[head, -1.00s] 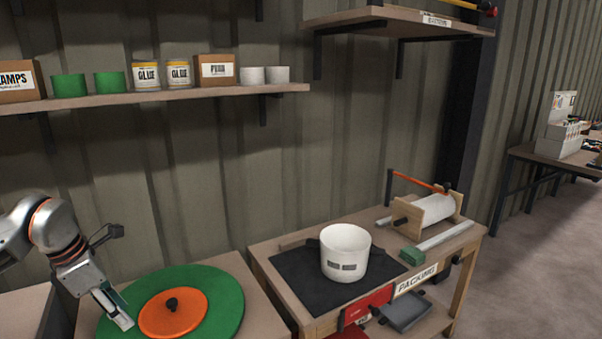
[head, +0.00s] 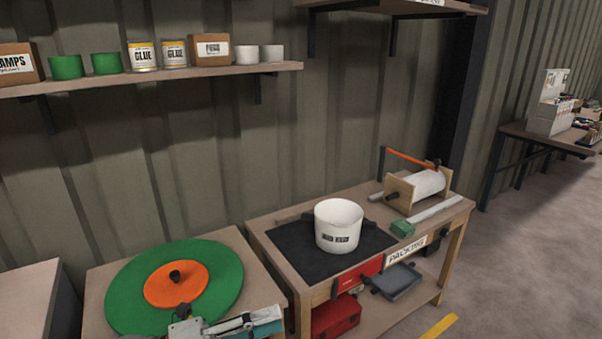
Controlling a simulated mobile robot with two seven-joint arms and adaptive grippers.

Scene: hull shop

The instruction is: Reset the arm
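My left gripper (head: 262,325) shows at the bottom edge of the head view, in front of the round green disc and pointing right. A grey finger and a teal pad are visible, but the bottom edge cuts the gripper off, so I cannot tell whether it is open or shut. I see nothing held in the visible part. My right gripper is not in view.
The green disc (head: 222,270) with an orange centre (head: 195,290) lies on a bench at left. A white pot (head: 338,222) stands on a dark mat (head: 292,252) on the packing bench (head: 265,225). A shelf (head: 90,85) holds several cans and boxes.

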